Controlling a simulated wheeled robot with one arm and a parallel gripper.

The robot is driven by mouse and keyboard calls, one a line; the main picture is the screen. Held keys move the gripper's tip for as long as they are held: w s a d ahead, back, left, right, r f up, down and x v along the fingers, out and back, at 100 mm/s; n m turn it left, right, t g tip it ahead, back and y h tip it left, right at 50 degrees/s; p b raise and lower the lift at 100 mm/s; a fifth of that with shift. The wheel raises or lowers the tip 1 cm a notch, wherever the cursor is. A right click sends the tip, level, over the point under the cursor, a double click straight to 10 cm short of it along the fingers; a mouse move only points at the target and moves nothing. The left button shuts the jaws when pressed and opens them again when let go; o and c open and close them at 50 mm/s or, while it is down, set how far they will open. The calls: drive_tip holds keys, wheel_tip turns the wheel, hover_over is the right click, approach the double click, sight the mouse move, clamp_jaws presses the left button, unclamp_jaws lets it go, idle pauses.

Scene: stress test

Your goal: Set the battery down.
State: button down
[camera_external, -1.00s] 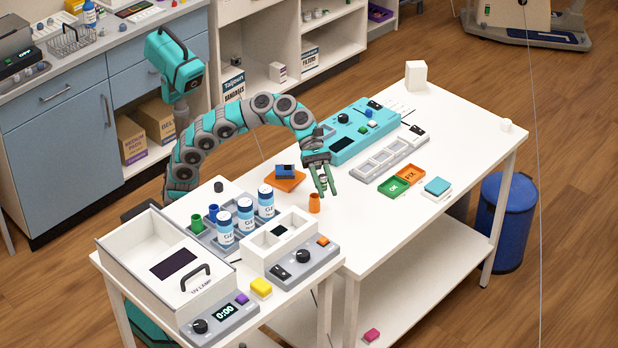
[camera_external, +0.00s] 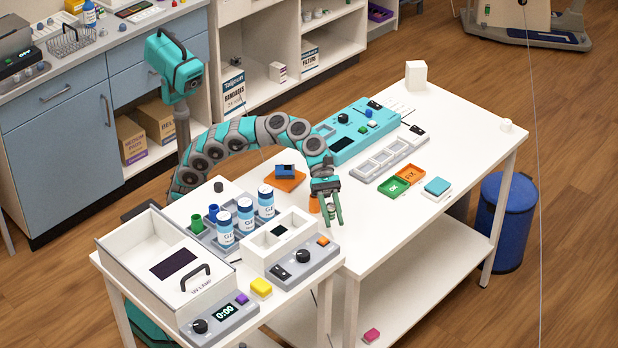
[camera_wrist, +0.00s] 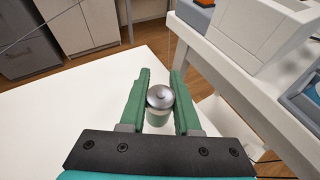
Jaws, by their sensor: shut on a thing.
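My gripper (camera_external: 333,207) has green fingers and is low over the near part of the white table (camera_external: 400,245), right beside an orange cup. In the wrist view my gripper (camera_wrist: 160,92) is shut on the battery (camera_wrist: 160,98), a small cylinder with a silver top and a pale green-grey side. The battery also shows as a small grey piece between the fingers in the external view (camera_external: 331,208). It looks upright. Whether its bottom touches the table cannot be told.
The orange cup (camera_external: 314,204) is just left of my gripper. A blue block on an orange pad (camera_external: 290,184), a teal device (camera_external: 350,145), a grey slotted tray (camera_external: 387,160) and green OK (camera_external: 394,187) and orange FIX (camera_external: 410,172) bins are behind.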

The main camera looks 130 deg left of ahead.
hover_over(353, 244)
drive_tip(key=shift+w+f+p, duration=0.15)
drive_tip(key=shift+f+p, duration=0.15)
drive_tip(key=shift+p, duration=0.15)
drive_tip(key=shift+f+b, duration=0.3)
drive_tip(key=shift+f, duration=1.45)
drive_tip(key=shift+f, duration=0.2)
drive_tip(key=c, duration=0.6)
unclamp_jaws()
drive_tip(key=shift+r, duration=0.1)
